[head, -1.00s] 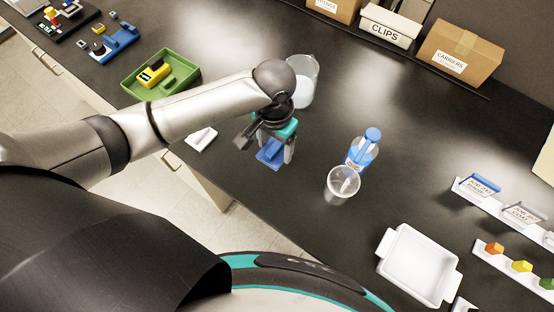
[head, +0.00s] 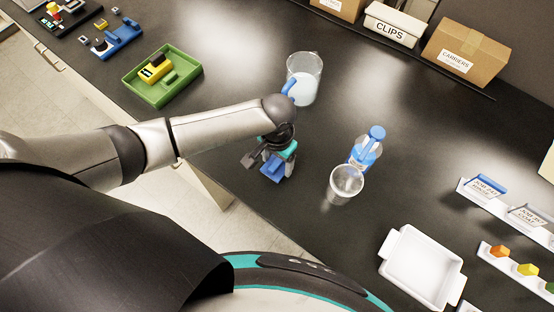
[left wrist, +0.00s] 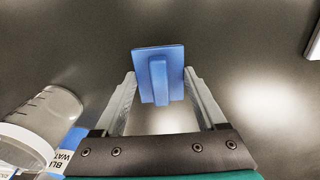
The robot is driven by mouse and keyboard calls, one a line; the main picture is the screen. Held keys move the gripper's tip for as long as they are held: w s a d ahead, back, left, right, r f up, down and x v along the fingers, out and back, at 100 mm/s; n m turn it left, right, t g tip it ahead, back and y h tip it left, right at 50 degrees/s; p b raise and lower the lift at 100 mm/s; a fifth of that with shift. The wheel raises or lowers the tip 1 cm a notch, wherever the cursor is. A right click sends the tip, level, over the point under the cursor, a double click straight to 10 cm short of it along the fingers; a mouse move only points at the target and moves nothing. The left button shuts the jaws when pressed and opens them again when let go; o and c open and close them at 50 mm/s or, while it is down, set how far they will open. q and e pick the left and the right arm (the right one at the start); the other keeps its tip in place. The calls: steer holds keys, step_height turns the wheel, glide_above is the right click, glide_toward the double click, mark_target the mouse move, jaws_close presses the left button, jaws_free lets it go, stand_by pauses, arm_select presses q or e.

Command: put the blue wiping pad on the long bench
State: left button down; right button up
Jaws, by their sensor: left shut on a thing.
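The blue wiping pad (head: 272,169) is a flat blue plate with a raised blue bar. My left gripper (head: 276,163) is shut on it, over the dark long bench (head: 300,215) near its front edge. In the left wrist view the pad (left wrist: 158,62) sits between the two fingertips of the gripper (left wrist: 160,78), with its bar toward the camera. I cannot tell whether the pad touches the bench top. My right gripper is not in view.
A clear cup (head: 345,185) and a blue-labelled bottle (head: 365,150) stand right of the gripper. A beaker (head: 304,76) stands behind it. A green tray (head: 185,88) lies to the left and a white tray (head: 388,248) front right. Bench between is clear.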

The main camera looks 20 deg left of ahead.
mark_target(277, 162)
arm_select(q)
jaws_free()
steer(key=shift+f, duration=0.1)
step_height(277, 162, up, 12)
steer(key=p, duration=0.1)
steer(key=shift+p, duration=0.4)
